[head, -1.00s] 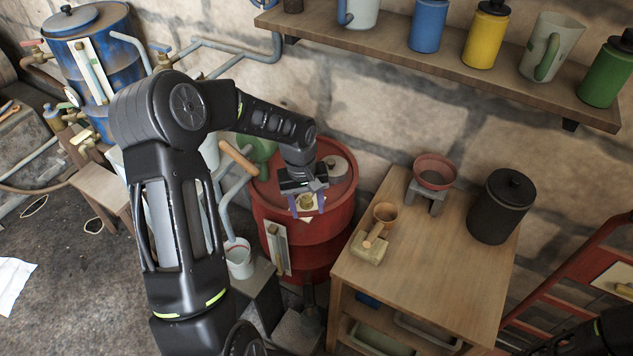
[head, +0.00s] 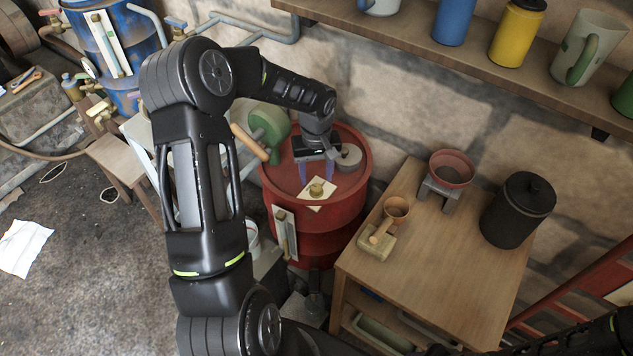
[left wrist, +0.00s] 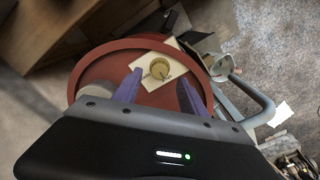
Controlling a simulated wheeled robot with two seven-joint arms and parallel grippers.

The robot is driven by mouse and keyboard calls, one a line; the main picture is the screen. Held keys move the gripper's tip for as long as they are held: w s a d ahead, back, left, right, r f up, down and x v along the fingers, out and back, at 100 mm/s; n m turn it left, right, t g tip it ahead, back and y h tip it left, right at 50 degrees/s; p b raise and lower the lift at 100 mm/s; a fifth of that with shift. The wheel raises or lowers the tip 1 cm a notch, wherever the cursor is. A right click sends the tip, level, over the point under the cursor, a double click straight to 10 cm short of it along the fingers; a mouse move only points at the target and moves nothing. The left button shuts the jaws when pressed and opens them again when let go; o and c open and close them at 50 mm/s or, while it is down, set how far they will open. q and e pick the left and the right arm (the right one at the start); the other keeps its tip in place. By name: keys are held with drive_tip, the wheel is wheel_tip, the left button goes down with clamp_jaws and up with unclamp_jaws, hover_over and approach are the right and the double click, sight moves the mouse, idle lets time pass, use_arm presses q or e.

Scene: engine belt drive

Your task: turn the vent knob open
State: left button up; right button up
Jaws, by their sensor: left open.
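The vent knob (head: 317,188) is a small brass-coloured round knob on a cream plate (head: 311,203), on top of the red drum (head: 352,198). The left wrist view also shows the knob (left wrist: 159,67) on its plate with dark marks. My left gripper (head: 316,174) is open, its purple fingers apart and empty. In the head view it is over the drum top, just behind the knob. In the left wrist view the knob shows beyond the fingertips, between their lines. I cannot tell the knob's exact setting. My right gripper is not clearly in view.
A grey round cap (head: 349,157) stands on the drum beside my gripper. A green wheel with a wooden-handled crank (head: 250,142) is close on the left. The wooden table (head: 440,262) at right holds a funnel, a bowl and a black canister. A mug shelf (head: 480,60) runs above.

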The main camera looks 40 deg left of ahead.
sight(317, 187)
use_arm(q)
drive_tip(key=shift+f, duration=2.2)
drive_tip(key=shift+c, duration=0.4)
clamp_jaws()
